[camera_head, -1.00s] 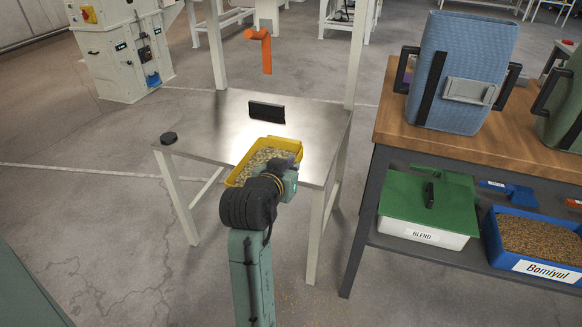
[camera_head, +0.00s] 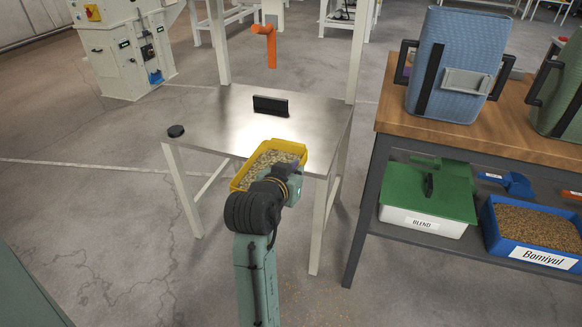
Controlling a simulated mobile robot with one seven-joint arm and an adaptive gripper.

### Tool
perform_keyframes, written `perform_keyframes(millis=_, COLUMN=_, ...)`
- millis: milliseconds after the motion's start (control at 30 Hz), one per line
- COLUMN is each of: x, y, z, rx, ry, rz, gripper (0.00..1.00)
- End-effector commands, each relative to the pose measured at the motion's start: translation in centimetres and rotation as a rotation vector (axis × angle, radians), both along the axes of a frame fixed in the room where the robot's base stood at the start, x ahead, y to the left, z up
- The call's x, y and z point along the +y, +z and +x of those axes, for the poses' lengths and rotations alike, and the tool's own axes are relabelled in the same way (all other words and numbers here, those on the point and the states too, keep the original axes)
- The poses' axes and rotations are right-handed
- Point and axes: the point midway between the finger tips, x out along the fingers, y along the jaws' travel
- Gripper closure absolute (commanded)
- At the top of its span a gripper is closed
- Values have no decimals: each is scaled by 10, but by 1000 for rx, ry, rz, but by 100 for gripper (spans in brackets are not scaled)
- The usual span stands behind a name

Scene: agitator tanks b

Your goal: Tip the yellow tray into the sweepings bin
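The yellow tray (camera_head: 304,149) is full of pale grain-like material and looks about level. It is at the front edge of the steel table (camera_head: 220,120), partly overhanging it; I cannot tell whether it touches the top. My arm reaches up to the tray's near side, and my gripper (camera_head: 287,177) is at its near right wall. The wrist hides the fingertips, so I cannot see whether they grip the wall. No container labelled as a sweepings bin can be made out.
On the right, a wooden bench (camera_head: 480,134) carries a blue container (camera_head: 455,60). Its lower shelf holds a green-lidded box (camera_head: 425,195) marked BLEND and a blue tray (camera_head: 535,258) marked Bomiyul. Floor is open at left.

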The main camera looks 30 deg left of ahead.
Motion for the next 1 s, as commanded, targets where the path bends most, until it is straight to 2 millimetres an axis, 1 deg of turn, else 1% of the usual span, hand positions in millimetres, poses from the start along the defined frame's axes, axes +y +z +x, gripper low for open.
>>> perform_keyframes(millis=200, x=-15, y=-8, z=2, rx=-3, ry=-19, rz=2, gripper=100)
perform_keyframes(millis=467, x=-50, y=-32, z=7, rx=-1, ry=-68, rz=-1, gripper=100)
perform_keyframes(millis=767, x=-94, y=-61, z=14, rx=0, ry=-127, rz=-1, gripper=100)
perform_keyframes(millis=1000, x=-136, y=-89, z=20, rx=0, ry=-183, rz=-2, gripper=100)
